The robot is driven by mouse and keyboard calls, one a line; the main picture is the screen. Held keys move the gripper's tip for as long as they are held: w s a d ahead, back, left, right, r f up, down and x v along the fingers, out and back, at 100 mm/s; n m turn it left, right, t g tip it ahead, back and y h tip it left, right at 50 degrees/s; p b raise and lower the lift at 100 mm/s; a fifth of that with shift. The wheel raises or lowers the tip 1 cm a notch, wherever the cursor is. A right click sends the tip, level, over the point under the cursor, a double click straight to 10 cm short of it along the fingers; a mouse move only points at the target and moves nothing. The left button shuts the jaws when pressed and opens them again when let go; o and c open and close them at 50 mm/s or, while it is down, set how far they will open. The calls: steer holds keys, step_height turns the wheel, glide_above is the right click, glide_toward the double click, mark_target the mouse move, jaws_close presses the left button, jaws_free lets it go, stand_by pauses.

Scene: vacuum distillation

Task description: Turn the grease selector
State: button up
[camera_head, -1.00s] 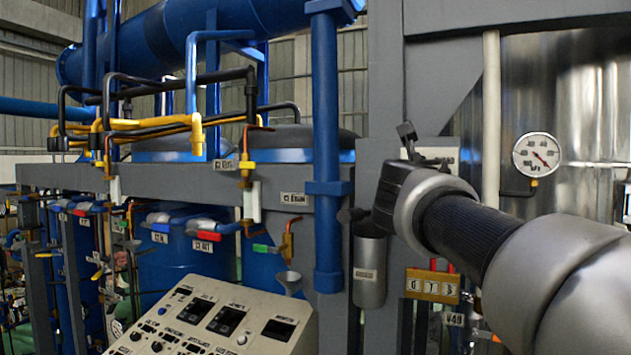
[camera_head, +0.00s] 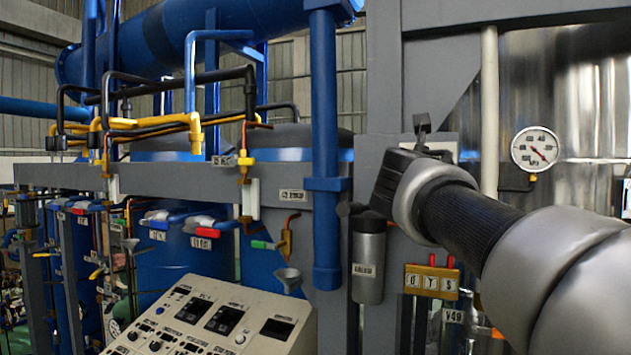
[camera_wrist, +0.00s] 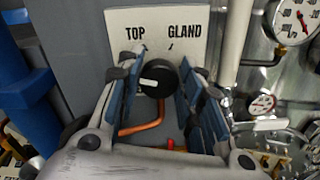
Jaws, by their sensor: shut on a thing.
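The grease selector is a round black knob (camera_wrist: 165,72) with a short white mark, seen in the wrist view below a white plate (camera_wrist: 158,22) lettered TOP and GLAND. The white mark lies on the left part of the knob's face. My gripper (camera_wrist: 161,80) has its blue-padded fingers on both sides of the knob and is shut on it. In the head view, my gripper (camera_head: 394,184) is seen from behind at the grey post; its fingers and the knob are hidden there. Part of the white plate (camera_head: 442,146) shows behind it.
An orange-brown pipe (camera_wrist: 142,128) runs below the knob. A pressure gauge (camera_head: 535,149) and white pipe (camera_head: 490,110) are to the right. A grey cylinder (camera_head: 368,262) hangs below my gripper, beside a yellow block with red tops (camera_head: 432,281). A control panel (camera_head: 215,325) stands lower left.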

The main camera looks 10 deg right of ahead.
steer(key=shift+f+m+b, duration=0.15)
steer(key=shift+m+b, duration=2.05)
steer(key=shift+m, duration=3.25)
steer(key=shift+f+m+b, duration=0.2)
steer(key=shift+m+b, duration=2)
steer(key=shift+m, duration=3.3)
steer(key=shift+f+m+b, duration=0.15)
steer(key=shift+m+b, duration=2.05)
steer(key=shift+m, duration=3.25)
steer(key=o, duration=1)
steer(key=shift+o, duration=0.2)
steer(key=shift+r, duration=0.1)
steer(key=shift+a, duration=0.1)
